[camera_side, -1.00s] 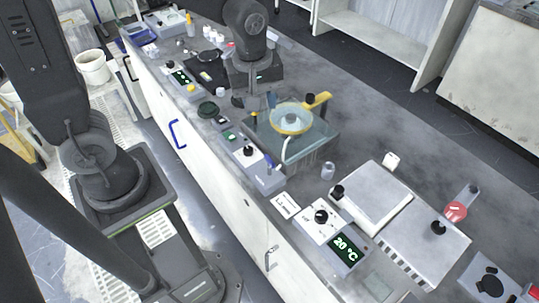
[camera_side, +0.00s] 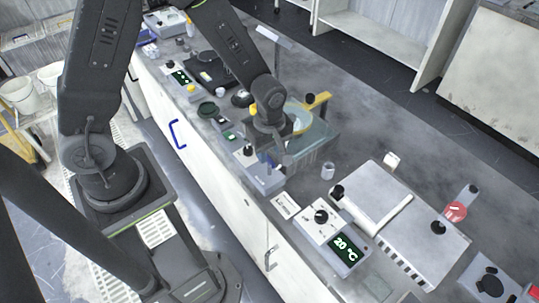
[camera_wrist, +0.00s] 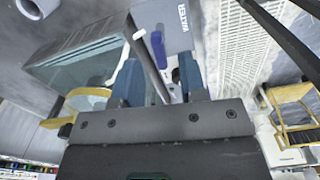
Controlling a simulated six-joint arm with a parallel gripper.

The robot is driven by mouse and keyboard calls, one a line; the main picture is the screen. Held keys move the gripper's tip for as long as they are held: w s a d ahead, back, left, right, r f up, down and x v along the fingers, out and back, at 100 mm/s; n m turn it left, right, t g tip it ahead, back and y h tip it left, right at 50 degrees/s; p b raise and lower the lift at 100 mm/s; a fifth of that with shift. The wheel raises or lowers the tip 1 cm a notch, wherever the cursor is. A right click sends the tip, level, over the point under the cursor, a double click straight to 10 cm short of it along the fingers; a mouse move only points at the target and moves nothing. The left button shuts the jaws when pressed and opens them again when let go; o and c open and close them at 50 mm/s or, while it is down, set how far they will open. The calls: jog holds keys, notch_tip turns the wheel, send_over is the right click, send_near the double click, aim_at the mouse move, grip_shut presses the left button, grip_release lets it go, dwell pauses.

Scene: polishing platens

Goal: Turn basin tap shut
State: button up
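The basin (camera_side: 318,140) is a glass-like tank with a yellow-rimmed round platen, partly hidden behind my wrist in the side view. In the wrist view, the tap's blue lever (camera_wrist: 158,48) stands just ahead of my gripper (camera_wrist: 160,76), beside a pale box (camera_wrist: 163,16) with lettering. My two blue fingers are apart, and a thin grey pipe passes between them in the picture. I cannot tell whether either finger touches it. In the side view, my gripper (camera_side: 275,153) is low at the basin's front left corner and hides most of the tap.
A control box with a black knob (camera_side: 248,150) stands left of my gripper. A small metal cup (camera_side: 328,170) stands to its right. The bench behind the basin is clear.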

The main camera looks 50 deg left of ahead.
aim_at(270, 167)
jog(key=shift+f, duration=1.15)
jog(key=shift+c, duration=0.4)
grip_shut()
